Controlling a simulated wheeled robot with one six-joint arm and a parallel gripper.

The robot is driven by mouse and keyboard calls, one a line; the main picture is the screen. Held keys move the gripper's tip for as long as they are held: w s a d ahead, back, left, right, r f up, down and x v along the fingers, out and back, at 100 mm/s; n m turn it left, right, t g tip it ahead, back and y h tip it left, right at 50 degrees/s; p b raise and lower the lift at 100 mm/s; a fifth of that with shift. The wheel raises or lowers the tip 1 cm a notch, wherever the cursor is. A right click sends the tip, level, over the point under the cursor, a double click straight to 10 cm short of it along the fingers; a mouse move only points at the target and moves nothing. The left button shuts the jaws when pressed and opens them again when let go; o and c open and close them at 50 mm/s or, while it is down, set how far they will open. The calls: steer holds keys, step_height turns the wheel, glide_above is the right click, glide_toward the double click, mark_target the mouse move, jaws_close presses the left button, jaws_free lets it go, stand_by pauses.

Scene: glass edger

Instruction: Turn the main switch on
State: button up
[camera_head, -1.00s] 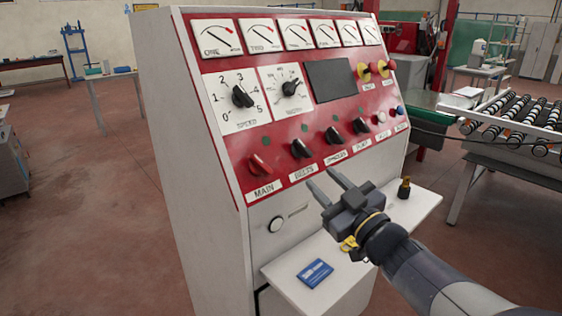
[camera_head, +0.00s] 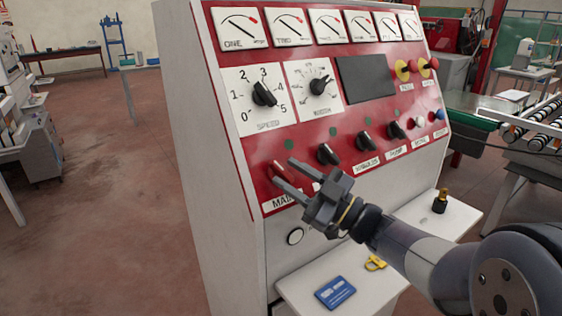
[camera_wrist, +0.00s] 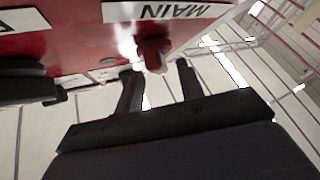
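The main switch is a red knob (camera_head: 278,168) at the lower left of the red panel, above the white label reading MAIN. My gripper (camera_head: 283,173) is in front of it with its two fingers apart and partly hides the knob and label. In the wrist view the red knob (camera_wrist: 153,54) shows near the upside-down MAIN label (camera_wrist: 165,11). The open fingers (camera_wrist: 157,78) point at it, one to each side in the picture, with the knob at or just beyond their tips. I cannot tell whether they touch it.
Several black knobs (camera_head: 328,153) sit to the right of the main switch. A round lock (camera_head: 295,236) is below it. The white shelf (camera_head: 300,284) holds a blue card (camera_head: 335,292), a yellow padlock (camera_head: 375,263) and a small black-and-brass item (camera_head: 440,202). Floor to the left is clear.

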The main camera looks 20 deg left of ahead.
mark_target(284, 171)
steer(key=shift+p+x, duration=0.3)
steer(key=shift+x, duration=1.3)
steer(key=shift+c, duration=0.2)
jaws_close()
